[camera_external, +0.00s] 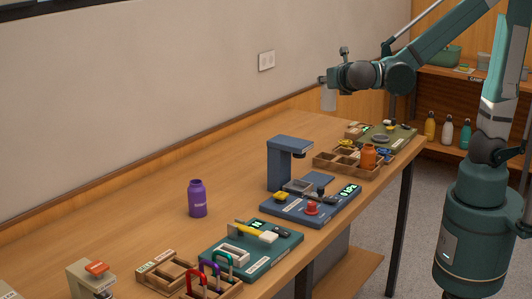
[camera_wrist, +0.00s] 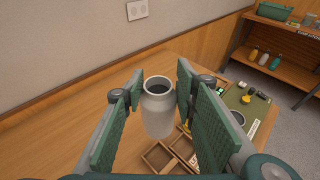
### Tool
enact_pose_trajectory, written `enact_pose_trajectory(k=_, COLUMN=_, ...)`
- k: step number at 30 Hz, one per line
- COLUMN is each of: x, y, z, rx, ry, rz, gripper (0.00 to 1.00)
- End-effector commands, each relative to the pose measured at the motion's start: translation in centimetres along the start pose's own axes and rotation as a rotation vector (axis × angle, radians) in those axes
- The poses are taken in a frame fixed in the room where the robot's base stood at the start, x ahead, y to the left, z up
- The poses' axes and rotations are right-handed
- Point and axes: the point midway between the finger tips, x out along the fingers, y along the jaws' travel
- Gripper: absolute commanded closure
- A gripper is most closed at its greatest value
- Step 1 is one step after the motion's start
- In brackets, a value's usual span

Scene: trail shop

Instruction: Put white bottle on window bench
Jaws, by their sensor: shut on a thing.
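My gripper (camera_external: 327,80) is raised above the far part of the long wooden bench (camera_external: 150,210), which runs along the wall under a dark window edge. It is shut on a white bottle (camera_external: 328,98), held upright and clear of the bench top. In the wrist view the white bottle (camera_wrist: 158,112) is between the two green finger pads of my gripper (camera_wrist: 160,84), its open mouth facing up. Its lower part hangs over a wooden divided tray. A second white bottle (camera_external: 447,131) stands on the shelf at the right.
A purple bottle (camera_external: 197,198) stands on the bench, with bare wood around it. A blue machine (camera_external: 289,160), a teal board (camera_external: 250,249), a divided tray (camera_external: 335,161) and an orange bottle (camera_external: 368,157) line the front side. The shelf (camera_external: 455,78) holds yellow and teal bottles.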

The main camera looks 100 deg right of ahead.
Motion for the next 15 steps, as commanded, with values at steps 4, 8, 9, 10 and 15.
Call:
enact_pose_trajectory(k=4, x=0.8, y=0.1, z=-2.4, rx=0.000, ry=0.000, rz=0.000, gripper=0.97)
enact_pose_trajectory(k=8, x=1.4, y=0.0, z=-4.6, rx=0.000, ry=0.000, rz=0.000, gripper=0.97)
enact_pose_trajectory(k=9, x=1.6, y=0.0, z=-5.2, rx=0.001, ry=0.000, rz=0.000, gripper=0.97)
enact_pose_trajectory(k=10, x=1.8, y=0.0, z=-5.7, rx=0.001, ry=0.000, rz=0.000, gripper=0.97)
enact_pose_trajectory(k=15, x=2.5, y=0.0, z=-8.2, rx=0.001, ry=0.000, rz=0.001, gripper=0.97)
